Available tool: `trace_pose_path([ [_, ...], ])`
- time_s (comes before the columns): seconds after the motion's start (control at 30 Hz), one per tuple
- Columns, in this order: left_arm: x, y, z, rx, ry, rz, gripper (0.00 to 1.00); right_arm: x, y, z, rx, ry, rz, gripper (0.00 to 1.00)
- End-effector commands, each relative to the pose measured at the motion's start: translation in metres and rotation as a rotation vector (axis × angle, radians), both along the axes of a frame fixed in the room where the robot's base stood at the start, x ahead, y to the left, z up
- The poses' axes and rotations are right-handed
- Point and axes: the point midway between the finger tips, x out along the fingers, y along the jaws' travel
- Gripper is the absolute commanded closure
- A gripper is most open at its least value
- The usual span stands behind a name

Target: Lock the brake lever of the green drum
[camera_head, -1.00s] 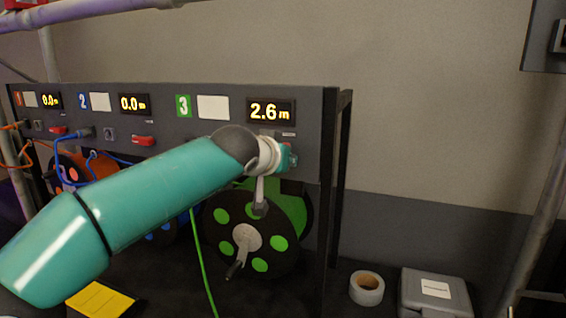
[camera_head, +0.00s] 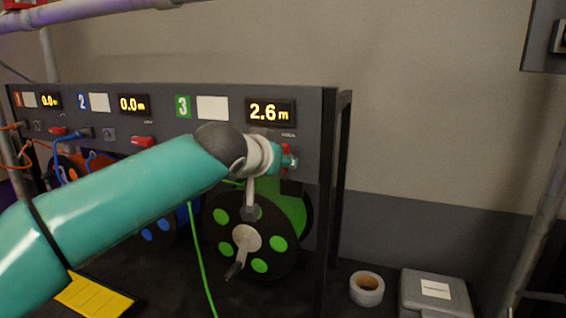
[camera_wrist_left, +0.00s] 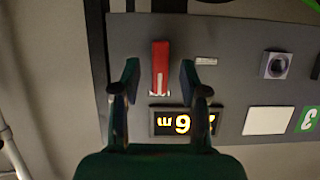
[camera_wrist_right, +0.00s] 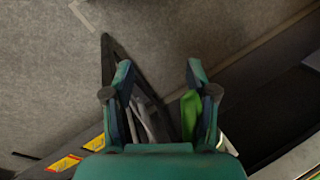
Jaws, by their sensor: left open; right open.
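The green drum (camera_head: 292,208) sits under panel section 3, with a black flange, green spots and a crank handle (camera_head: 236,264). Its red brake lever (camera_wrist_left: 160,66) is on the panel beside the 2.6 m display (camera_head: 271,111). In the left wrist view the lever lies between the spread fingers of my left gripper (camera_wrist_left: 158,78), with a gap on both sides. In the head view only a bit of red (camera_head: 287,148) shows at this gripper, and my wrist hides the rest. My right gripper (camera_wrist_right: 158,78) is open and outside the head view. Something green shows behind its right finger.
Red levers (camera_head: 142,141) and (camera_head: 57,131) belong to sections 2 and 1. A green cable (camera_head: 201,265) hangs left of the drum. A tape roll (camera_head: 366,290) and a grey case (camera_head: 436,292) stand right of the rack.

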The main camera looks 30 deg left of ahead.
Motion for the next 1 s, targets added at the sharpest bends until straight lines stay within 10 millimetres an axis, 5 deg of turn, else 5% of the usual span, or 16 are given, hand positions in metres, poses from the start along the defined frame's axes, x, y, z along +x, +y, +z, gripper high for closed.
trace_pose_path([
  [0.4, -0.066, -0.017, 0.028, 0.0, 0.0, -0.002, 0.56, 0.0, 0.0, 0.0, 0.0, 0.0, 0.0, 0.43],
  [1.0, -0.074, -0.018, 0.03, 0.0, 0.002, 0.0, 0.56, 0.0, 0.0, -0.001, 0.0, 0.0, 0.0, 0.43],
])
